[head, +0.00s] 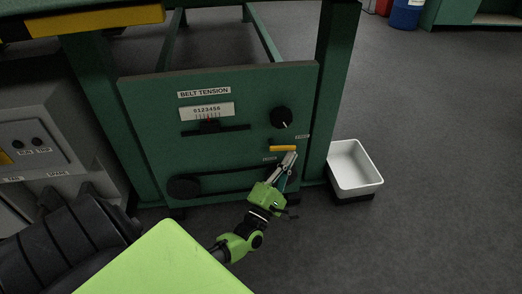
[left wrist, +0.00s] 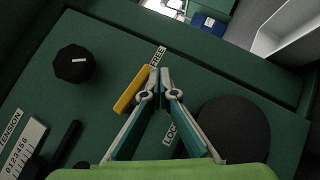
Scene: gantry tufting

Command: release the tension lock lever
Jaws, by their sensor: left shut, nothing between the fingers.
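The tension lock lever is a yellow bar (head: 283,148) on the green belt tension panel (head: 150,115), below the black knob. In the head view it lies roughly level, between the FREE and LOCK labels. In the left wrist view the yellow lever (left wrist: 131,90) is just left of my fingertips, by the FREE label (left wrist: 157,56); the LOCK label (left wrist: 170,133) is partly hidden behind a finger. My left gripper (head: 290,158) is shut and empty, its tips just below the lever's right part. Whether the tips touch it I cannot tell. My right gripper is not in view.
A black knob (head: 281,117) sits above the lever. A tension scale (head: 207,111) with a slot is at upper left of the panel. A black roller (head: 184,187) is at lower left. A white bin (head: 354,169) stands right of the frame leg. Open floor lies further right.

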